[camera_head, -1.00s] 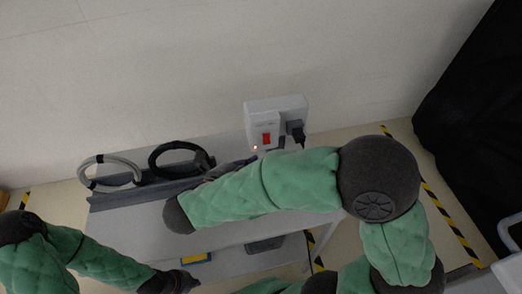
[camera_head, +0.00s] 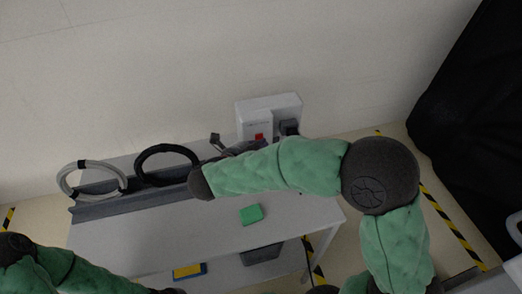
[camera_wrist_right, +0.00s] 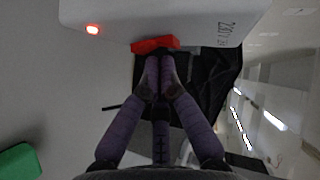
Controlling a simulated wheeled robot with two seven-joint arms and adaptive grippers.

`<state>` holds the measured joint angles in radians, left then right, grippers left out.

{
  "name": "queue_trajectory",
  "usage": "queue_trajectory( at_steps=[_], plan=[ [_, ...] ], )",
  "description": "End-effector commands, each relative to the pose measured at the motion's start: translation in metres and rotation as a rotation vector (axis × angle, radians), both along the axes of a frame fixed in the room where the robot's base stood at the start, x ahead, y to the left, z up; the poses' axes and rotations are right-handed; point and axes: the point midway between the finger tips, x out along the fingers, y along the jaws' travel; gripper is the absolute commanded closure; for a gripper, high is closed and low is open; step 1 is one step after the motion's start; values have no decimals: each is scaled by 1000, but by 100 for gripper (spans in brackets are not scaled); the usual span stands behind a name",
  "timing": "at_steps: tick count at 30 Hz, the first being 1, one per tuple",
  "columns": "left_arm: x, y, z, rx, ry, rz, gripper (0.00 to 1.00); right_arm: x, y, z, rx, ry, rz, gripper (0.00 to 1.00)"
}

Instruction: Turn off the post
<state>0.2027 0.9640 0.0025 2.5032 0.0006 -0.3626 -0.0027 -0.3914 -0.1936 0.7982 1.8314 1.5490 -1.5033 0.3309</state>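The post is a white box (camera_head: 268,106) at the wall edge of the table, with a red switch (camera_head: 259,136) on its front and a dark plug (camera_head: 289,127) to the right. In the right wrist view, the red switch (camera_wrist_right: 155,44) is just beyond my fingertips, and a small red light (camera_wrist_right: 92,30) is lit on the box. My right gripper (camera_wrist_right: 160,66) has its purple fingers together and looks empty. Its tips are at or very near the switch; contact is unclear. In the head view, my right arm partly covers this gripper. My left gripper (camera_head: 172,291) is mostly cut off at the bottom edge.
A grey cable coil (camera_head: 63,181) and a black cable coil (camera_head: 140,163) stand in a dark rail left of the post. A green block (camera_head: 251,214) lies on the white table (camera_head: 200,230). A yellow-blue item (camera_head: 188,271) is lower down. Black cloth (camera_head: 465,110) hangs at right.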

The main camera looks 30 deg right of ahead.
Motion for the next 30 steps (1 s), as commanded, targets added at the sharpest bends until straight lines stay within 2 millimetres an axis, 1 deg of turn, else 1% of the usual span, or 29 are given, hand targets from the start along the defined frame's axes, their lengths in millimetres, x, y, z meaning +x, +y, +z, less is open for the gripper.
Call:
queue_trajectory(
  at_steps=[11, 14, 20, 23, 30],
  plan=[
    [0, 0, 2, 0, 0, 0, 100, 1, 0, 0, 0, 1, 0, 100],
    [0, 0, 9, 0, 0, 0, 100, 4, -1, -1, -1, 3, 0, 100],
    [0, 0, 29, 0, 0, 0, 100, 7, -2, -6, -4, -1, 0, 100],
    [0, 0, 19, 0, -1, 0, 100, 6, -2, -15, -19, -65, 0, 100],
    [0, 0, 21, 0, 0, 0, 100, 7, -2, -12, -15, -60, -1, 100]
  ],
)
